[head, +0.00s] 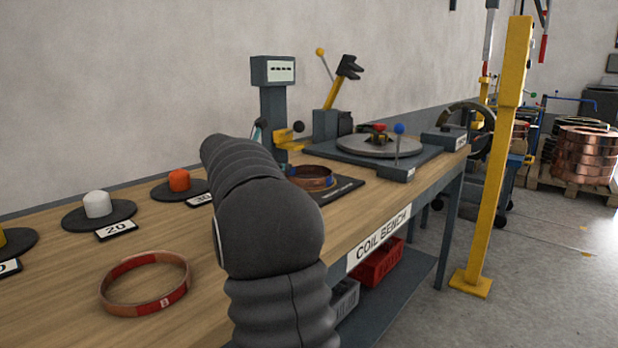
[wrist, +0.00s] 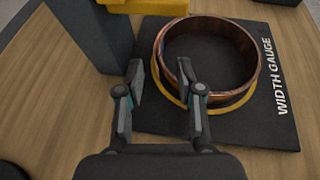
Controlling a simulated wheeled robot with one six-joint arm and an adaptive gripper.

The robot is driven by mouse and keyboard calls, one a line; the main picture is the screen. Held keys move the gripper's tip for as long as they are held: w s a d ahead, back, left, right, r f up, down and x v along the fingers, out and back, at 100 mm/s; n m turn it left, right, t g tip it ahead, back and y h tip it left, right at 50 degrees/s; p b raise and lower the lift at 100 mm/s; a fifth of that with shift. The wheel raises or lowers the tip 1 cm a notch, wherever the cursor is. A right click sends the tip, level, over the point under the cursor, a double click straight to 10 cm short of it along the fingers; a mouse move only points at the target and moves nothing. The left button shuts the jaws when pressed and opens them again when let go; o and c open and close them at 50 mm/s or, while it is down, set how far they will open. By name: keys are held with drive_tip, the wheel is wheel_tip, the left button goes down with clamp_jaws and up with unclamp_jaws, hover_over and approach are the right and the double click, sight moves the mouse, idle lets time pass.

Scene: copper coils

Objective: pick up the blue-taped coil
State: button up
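A copper coil (head: 312,174) stands on the black width gauge plate (head: 346,188), partly hidden behind my arm in the head view. A small blue patch shows on its side there. My gripper (wrist: 160,75) is open and empty at the coil's near left side. In the picture its two fingers lie either side of the wall, the right one overlapping the coil's inside; their height and any contact cannot be told. My arm hides the gripper in the head view.
A red-taped coil (head: 126,268) lies on the bench (head: 60,310) at the front left. White (head: 97,204) and orange (head: 179,180) plugs stand on dark discs. A grey gauge post (head: 273,108) rises beside the plate. A round turntable (head: 372,147) stands farther right.

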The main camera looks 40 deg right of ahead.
drive_tip(key=shift+x, duration=2.65)
drive_tip(key=shift+r, duration=0.15)
clamp_jaws()
